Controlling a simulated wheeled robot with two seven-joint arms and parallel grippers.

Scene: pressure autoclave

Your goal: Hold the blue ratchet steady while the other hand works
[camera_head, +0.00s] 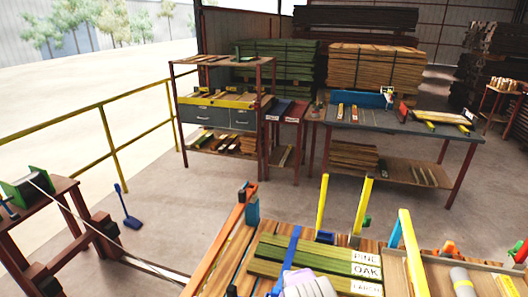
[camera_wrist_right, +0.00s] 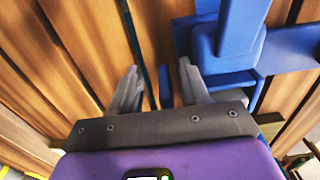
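The blue ratchet (camera_wrist_right: 226,48) shows in the right wrist view, just beyond and to the right of my right gripper (camera_wrist_right: 160,82). A blue strap (camera_wrist_right: 292,56) runs off from it to the right. My right gripper is open. Its two grey fingers are apart, with wood, a dark slit and a small blue piece seen between or behind them. I cannot tell if the right finger touches the ratchet. In the head view a blue strap (camera_head: 291,248) crosses a stack of green boards (camera_head: 325,256). A pale lilac part of mine covers its near end. My left gripper is not in view.
Yellow posts (camera_head: 322,205) stand behind the boards. Labels reading PINE, OAK and LARCH (camera_head: 366,271) sit at the boards' right end. A wooden tray (camera_head: 396,270) is to the right. A dark red stand (camera_head: 60,220) is at left, with open floor behind the bench.

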